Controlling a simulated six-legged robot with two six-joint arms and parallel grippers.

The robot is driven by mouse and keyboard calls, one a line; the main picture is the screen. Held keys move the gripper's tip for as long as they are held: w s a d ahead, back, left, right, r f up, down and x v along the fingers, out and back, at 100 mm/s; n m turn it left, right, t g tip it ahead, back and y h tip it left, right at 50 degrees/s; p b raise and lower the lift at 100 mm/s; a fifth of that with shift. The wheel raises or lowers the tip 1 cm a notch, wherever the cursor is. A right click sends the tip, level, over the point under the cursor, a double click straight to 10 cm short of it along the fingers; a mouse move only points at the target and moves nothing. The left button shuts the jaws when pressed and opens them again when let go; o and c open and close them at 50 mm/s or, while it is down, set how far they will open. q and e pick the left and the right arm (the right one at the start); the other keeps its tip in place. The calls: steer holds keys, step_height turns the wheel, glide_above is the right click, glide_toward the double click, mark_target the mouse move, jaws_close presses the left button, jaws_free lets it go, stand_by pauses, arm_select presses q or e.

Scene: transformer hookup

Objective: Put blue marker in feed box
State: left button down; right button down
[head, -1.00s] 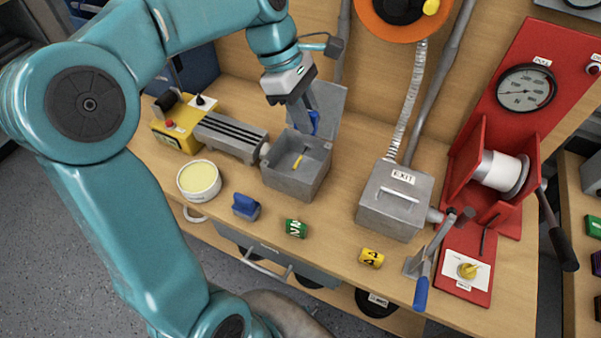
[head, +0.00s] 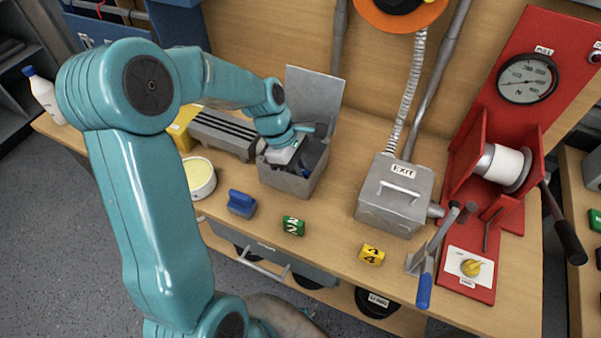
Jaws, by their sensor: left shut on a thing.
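The feed box (head: 284,184) is the grey open box at the middle of the bench, with its lid (head: 315,92) raised at the back. My left gripper (head: 302,166) reaches down into the box from the upper left. The gripper hides most of the marker and the box floor, so I cannot tell whether the marker touches the floor. My right gripper is not in view.
A round tub (head: 200,178) is at left. The closed exit box (head: 392,200) and the red winch stand (head: 515,170) are at right.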

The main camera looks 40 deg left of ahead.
arm_select(q)
steer(key=shift+f, duration=0.2)
steer(key=shift+f, duration=0.15)
steer(key=c, duration=1.3)
jaws_free()
steer(key=shift+r, duration=0.4)
steer(key=p+v, duration=0.1)
steer(key=v, duration=1)
steer(key=shift+a+r, duration=0.25)
steer(key=shift+r, duration=0.05)
steer(key=shift+s, duration=0.15)
